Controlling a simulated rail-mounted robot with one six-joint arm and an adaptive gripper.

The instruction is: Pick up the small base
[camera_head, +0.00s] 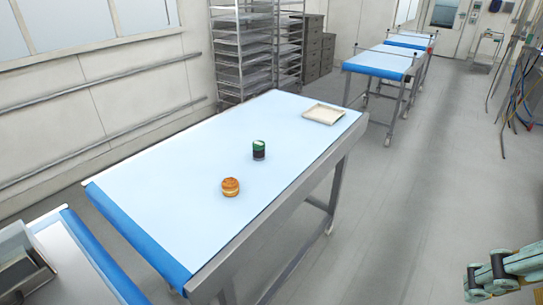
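A small golden-brown round (230,187) with a paler band around its middle sits on the near part of the light-blue table (180,200). It looks like a bun or pastry in layers; I cannot tell whether it is the small base or has one as its lower part. No separate base shows. My gripper (480,280) is at the bottom right corner, over the floor and well apart from the table and the round. Only part of the greenish arm end shows, and its fingers are too unclear to read.
A dark jar with a green top (259,149) stands upright just behind the round, to its right. A shallow cream tray (323,114) lies at the table's far end. Another table with a metal box (22,262) is at the lower left. The table surface around the round is clear.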

